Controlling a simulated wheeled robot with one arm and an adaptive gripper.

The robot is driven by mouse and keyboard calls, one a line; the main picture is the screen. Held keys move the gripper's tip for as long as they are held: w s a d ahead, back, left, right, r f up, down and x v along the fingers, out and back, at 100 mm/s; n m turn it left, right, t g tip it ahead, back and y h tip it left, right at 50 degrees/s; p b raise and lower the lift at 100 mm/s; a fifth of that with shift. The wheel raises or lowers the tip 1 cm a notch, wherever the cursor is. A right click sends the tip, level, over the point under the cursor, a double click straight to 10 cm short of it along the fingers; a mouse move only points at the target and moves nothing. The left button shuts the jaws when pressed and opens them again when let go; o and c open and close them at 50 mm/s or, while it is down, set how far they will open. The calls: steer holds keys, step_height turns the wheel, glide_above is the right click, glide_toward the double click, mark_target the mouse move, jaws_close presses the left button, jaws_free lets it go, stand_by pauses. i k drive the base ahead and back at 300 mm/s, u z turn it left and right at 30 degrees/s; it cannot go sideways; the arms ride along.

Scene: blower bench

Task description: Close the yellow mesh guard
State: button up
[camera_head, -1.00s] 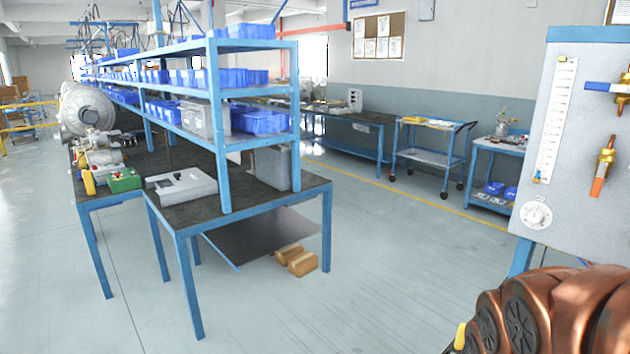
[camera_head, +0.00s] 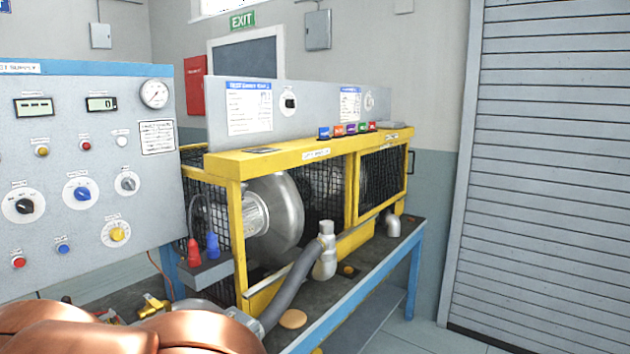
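The yellow mesh guard (camera_head: 240,215) is a yellow frame with black mesh around a silver blower (camera_head: 275,220) on a blue-edged bench. Its right front section carries a mesh panel (camera_head: 383,180), with a small dark handle-like part (camera_head: 411,161) at its right end. The front around the blower looks uncovered, with mesh visible behind it. I cannot tell clearly which panel is hinged or how far it stands open. My gripper is not in view; only copper-coloured rounded links of my arm show at the bottom left, well apart from the guard.
A control panel (camera_head: 80,165) with dials stands at left.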

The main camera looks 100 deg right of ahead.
mark_target(356, 220)
steer(key=z, duration=4.3)
steer(key=k, duration=0.4)
steer(key=z, duration=0.95)
steer(key=i, duration=2.1)
steer(key=u, duration=0.4)
steer(key=i, duration=1.7)
steer(key=u, duration=1.65)
steer(key=i, duration=1.05)
steer(key=u, duration=0.9)
